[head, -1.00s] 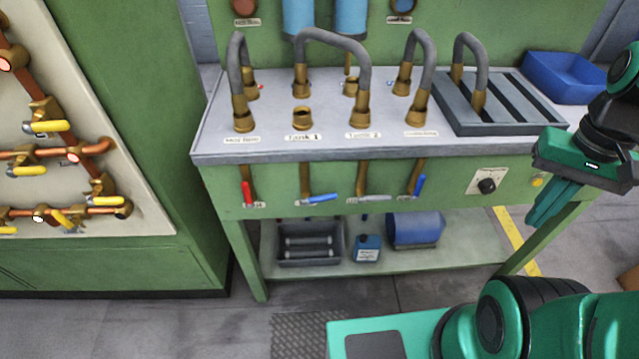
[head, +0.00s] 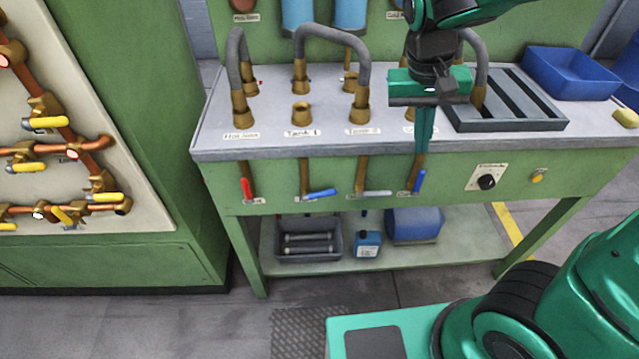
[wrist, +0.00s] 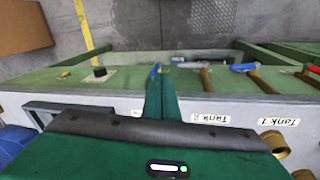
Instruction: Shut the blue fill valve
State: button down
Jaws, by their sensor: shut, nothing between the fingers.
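Two blue valve handles show on the green bench front in the head view; I cannot tell from the labels which is the fill valve. The right blue handle (head: 419,181) stands steeply, nearly upright, on its brass pipe. The left blue handle (head: 320,194) lies near level under the Tank 1 label. My gripper (head: 424,150) is shut and empty, pointing down in front of the bench's front edge, just above the right blue handle. In the wrist view, that handle (wrist: 155,70) shows right by my fingertips (wrist: 160,78); contact cannot be told.
A red handle (head: 246,188) and a grey handle (head: 374,193) sit on the same bench front. Grey hoses (head: 335,40) stand on the bench top. A black knob (head: 487,182) is to the right. A wall panel with yellow handles (head: 45,122) is at left.

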jog(key=w+a+f+n, duration=0.1)
jog(key=w+a+n, duration=0.1)
jog(key=a, duration=1.1)
jog(key=t, duration=0.2)
send_near(323, 193)
jog(key=shift+n+h, duration=0.3)
jog(key=shift+n, duration=0.1)
jog(key=x, duration=0.6)
jog(key=shift+w+f, duration=0.2)
jog(key=shift+f, duration=0.1)
jog(key=shift+a, duration=0.15)
